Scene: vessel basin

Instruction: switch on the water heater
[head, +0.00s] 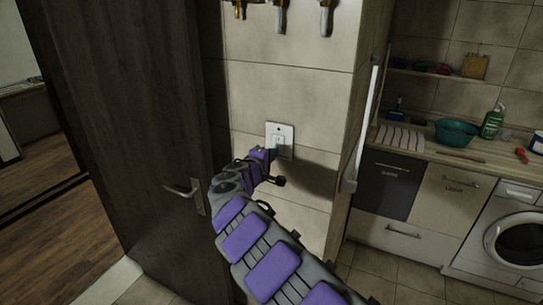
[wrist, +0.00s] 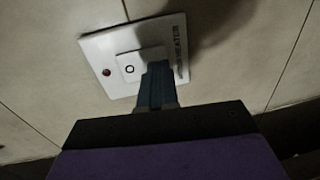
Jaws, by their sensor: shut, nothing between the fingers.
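The water heater switch is a white square plate (head: 287,131) on the tiled wall between the dark door and the kitchen corner. In the wrist view the plate (wrist: 104,50) shows a rocker (wrist: 127,66) with a circle mark, a dark red dot at its left and lettering ending in "HEATER" along its right edge. My gripper (head: 270,153) is at the lower part of the plate. In the wrist view my gripper's shut fingers (wrist: 155,72) overlap the right part of the rocker and hide it. I cannot tell whether they touch it.
A dark wooden door (head: 130,120) with a metal handle (head: 184,190) stands at left, close to my arm. A pale upright panel edge with a long handle (head: 362,130) is at right. Beyond it are a counter with a teal basin (head: 456,133) and a washing machine (head: 500,240).

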